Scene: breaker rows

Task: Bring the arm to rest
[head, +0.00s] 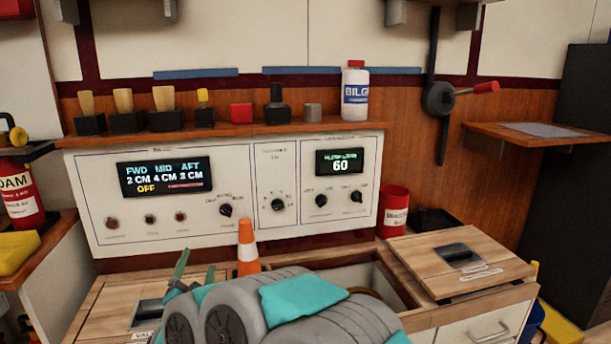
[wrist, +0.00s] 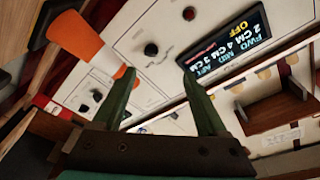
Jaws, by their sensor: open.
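My gripper (head: 197,262) is low in the head view, in front of the white control panel (head: 95,200), with my grey and teal arm folded behind it. In the wrist view its two green fingers (wrist: 162,82) stand apart with nothing between them. The panel shows tilted behind the fingers there. Its left display (head: 161,177) reads FWD 2 CM, MID 4 CM, AFT 3 CM and OFF. Its right display (head: 339,161) reads 60. My arm hides part of the wooden counter.
An orange cone (head: 247,250) stands close right of my gripper. A wooden hatch lid (head: 415,253) and red can (head: 393,211) are to the right. A shelf (head: 240,129) above the panel holds brushes and a white bottle (head: 355,85). A red-handled lever (head: 440,97) is on the wall.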

